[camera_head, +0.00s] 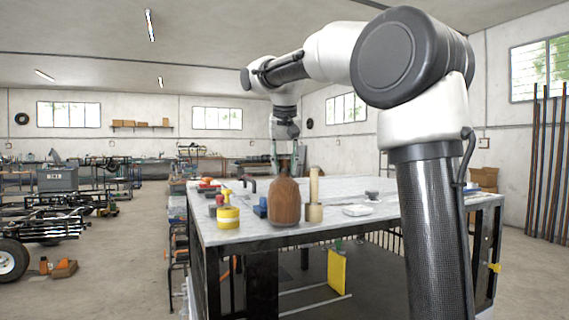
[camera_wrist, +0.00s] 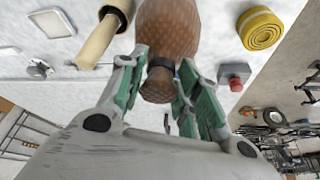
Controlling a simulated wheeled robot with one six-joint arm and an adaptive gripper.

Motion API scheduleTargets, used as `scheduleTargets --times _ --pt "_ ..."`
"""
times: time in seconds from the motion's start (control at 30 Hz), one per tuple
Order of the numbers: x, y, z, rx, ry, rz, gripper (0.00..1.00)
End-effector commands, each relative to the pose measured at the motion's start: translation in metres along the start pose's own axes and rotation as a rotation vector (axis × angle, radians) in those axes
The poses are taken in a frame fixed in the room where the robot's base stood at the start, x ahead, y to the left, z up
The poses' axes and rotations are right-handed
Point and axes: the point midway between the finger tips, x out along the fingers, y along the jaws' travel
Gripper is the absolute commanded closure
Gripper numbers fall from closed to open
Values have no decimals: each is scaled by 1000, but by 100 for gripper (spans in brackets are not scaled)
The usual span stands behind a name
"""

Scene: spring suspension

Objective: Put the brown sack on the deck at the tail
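The brown sack (camera_head: 285,203) stands upright on the grey-topped workbench (camera_head: 340,228), close to its front edge. It is rounded, with a narrow neck. My gripper (camera_head: 285,158) is over it, pointing down, with its fingers on either side of the neck. In the wrist view the sack (camera_wrist: 168,30) shows at top centre, and the green-padded fingers of my gripper (camera_wrist: 160,85) flank its neck closely. I cannot tell whether both pads press on it. I cannot make out for certain which surface is the deck at the tail.
A yellow roll (camera_head: 228,216) and a red-topped item (camera_head: 219,201) stand left of the sack. A wooden-handled tool (camera_head: 315,196) stands close on its right, with a white dish (camera_head: 355,210) beyond. A wheeled vehicle frame (camera_head: 45,228) is at far left, across open floor (camera_head: 125,270).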

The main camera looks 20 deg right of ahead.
Motion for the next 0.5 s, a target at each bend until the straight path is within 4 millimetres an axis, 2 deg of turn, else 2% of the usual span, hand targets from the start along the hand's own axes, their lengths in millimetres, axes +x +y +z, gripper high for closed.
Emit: scheduleTargets --times 0.03,0.1,0.37,0.5 --pt "0 0 0 0 0 0 54" --pt "0 0 0 0 0 0 47" --pt "0 0 0 0 0 0 47" --pt "-9 0 -2 0 2 -2 47"
